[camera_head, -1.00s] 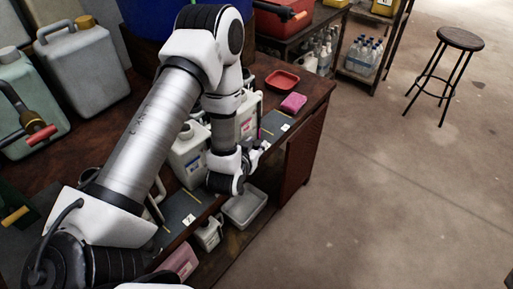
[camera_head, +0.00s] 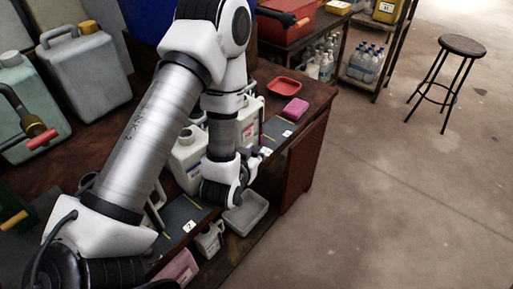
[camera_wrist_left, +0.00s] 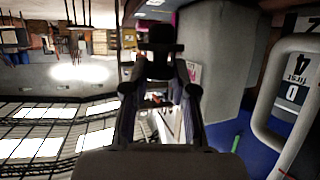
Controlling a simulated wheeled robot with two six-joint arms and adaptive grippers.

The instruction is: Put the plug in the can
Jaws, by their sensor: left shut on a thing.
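A white can (camera_head: 187,163) with a label stands on the dark wooden bench, partly behind my left arm. A second white can (camera_head: 248,122) with a red-marked label stands further back, beyond my forearm. My left gripper (camera_head: 262,163) is beside the bench's front edge, to the right of the nearer can. In the left wrist view its fingers (camera_wrist_left: 160,60) are closed on a small dark thing, taken to be the plug (camera_wrist_left: 158,38), largely hidden by the fingers. My right gripper is not in view.
A red tray (camera_head: 284,87) and a pink sponge (camera_head: 295,106) lie at the bench's far end. A grey tray (camera_head: 247,212) and a small white jug (camera_head: 210,238) sit on the lower shelf. A stool (camera_head: 462,46) stands on open floor.

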